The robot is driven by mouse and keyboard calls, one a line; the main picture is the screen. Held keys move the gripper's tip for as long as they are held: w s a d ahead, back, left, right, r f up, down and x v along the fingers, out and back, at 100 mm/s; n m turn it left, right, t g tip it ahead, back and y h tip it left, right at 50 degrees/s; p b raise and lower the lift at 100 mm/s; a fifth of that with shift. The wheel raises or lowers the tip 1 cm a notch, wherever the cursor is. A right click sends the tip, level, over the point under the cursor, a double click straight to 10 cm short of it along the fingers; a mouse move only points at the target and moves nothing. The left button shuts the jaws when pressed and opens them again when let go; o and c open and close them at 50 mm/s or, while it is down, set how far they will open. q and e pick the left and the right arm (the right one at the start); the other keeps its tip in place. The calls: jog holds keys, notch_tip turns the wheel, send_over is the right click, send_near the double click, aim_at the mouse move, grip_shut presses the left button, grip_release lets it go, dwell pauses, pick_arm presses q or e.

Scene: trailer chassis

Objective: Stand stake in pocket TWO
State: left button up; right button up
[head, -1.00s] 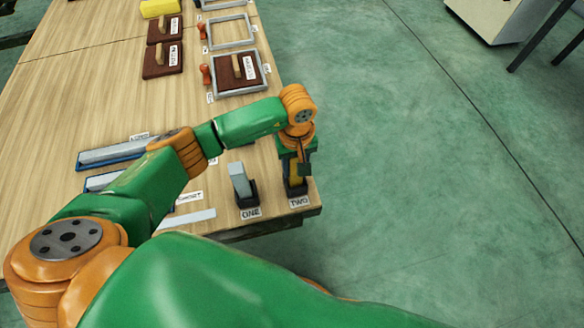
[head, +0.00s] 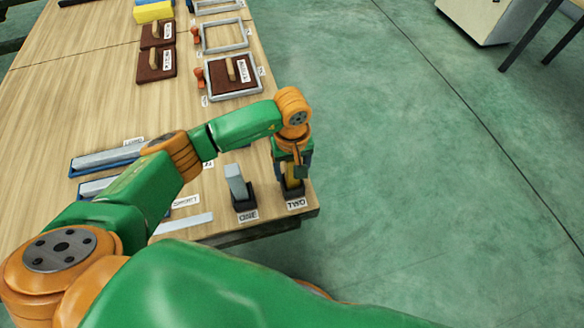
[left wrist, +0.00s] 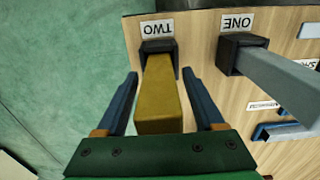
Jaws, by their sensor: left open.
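A yellow stake (left wrist: 160,95) stands in the dark socket of pocket TWO (left wrist: 158,46), its lower end inside the socket. It also shows in the head view (head: 291,180), partly hidden by my gripper, above pocket TWO (head: 293,194) at the table's front right corner. My left gripper (head: 292,172) points down over it. In the left wrist view its two blue fingers (left wrist: 159,74) are open, one on each side of the stake, with visible gaps. My right gripper is not in view.
A grey stake (head: 235,182) leans slightly in pocket ONE (head: 244,202), just left of pocket TWO. Blue trays (head: 75,163) with grey bars lie further left. Frames and brown boards (head: 230,75) lie at the back. Open floor lies right of the table.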

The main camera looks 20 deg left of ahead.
pick_arm(q)
notch_tip(320, 180, up, 13)
jog(key=p, duration=0.2)
jog(key=shift+p, duration=0.35)
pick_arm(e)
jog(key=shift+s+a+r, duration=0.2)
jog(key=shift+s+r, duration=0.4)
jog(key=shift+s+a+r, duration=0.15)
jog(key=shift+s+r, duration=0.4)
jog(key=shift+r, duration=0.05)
